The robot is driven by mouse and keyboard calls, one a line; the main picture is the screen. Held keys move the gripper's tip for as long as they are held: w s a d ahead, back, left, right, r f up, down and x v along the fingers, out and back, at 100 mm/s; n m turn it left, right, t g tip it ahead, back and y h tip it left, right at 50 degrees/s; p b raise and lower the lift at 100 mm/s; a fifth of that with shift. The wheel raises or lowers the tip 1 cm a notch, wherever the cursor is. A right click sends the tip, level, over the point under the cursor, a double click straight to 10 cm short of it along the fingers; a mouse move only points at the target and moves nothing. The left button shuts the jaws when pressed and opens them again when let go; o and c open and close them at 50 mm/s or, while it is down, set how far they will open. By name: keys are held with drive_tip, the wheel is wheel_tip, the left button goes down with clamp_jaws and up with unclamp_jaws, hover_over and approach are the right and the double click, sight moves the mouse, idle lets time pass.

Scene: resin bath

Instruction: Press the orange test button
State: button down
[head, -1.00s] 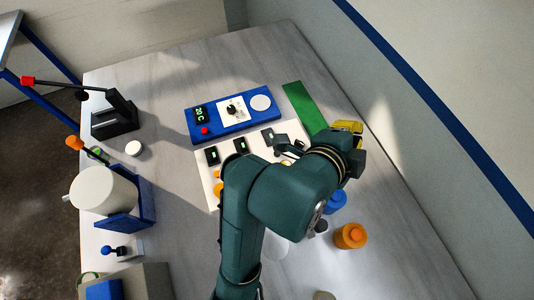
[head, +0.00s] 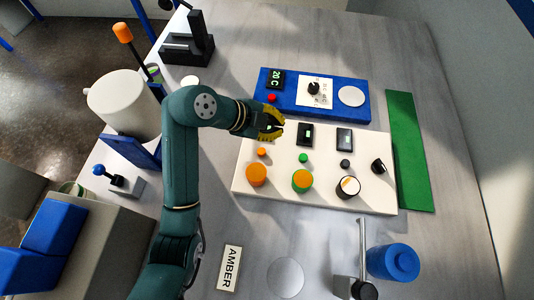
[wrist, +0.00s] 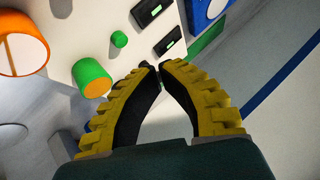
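A small orange button (head: 262,152) sits on the white panel (head: 325,200), above a large orange-topped knob (head: 256,175). My gripper (head: 272,123), with yellow fingers, is over the upper left part of the panel, just above the small orange button in the picture and apart from it. In the wrist view my gripper (wrist: 156,66) has its fingertips together with nothing between them. That view shows a small green button (wrist: 119,39), a large green knob (wrist: 92,77) and a large orange knob (wrist: 22,45). The small orange button cannot be made out there.
Dark displays (head: 344,138) line the panel's upper edge. A blue unit (head: 330,109) with a red button (head: 272,97) lies behind it. A green strip (head: 408,150) is at right. A blue container (head: 393,262) and a dark stand with a rod (head: 362,245) are in front.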

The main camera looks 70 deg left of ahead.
sight(263, 149)
drive_tip(key=shift+n+y, duration=0.4)
drive_tip(key=shift+n, duration=0.1)
drive_tip(key=s+a+f, duration=0.2)
drive_tip(key=s, duration=0.1)
drive_tip(key=shift+a+b, duration=0.25)
drive_tip(key=shift+b, duration=0.1)
drive_tip(key=shift+f, duration=0.15)
wheel_tip(263, 149, down, 9)
drive_tip(key=b, duration=0.6)
drive_tip(key=shift+b, duration=0.3)
drive_tip(key=shift+f, duration=0.25)
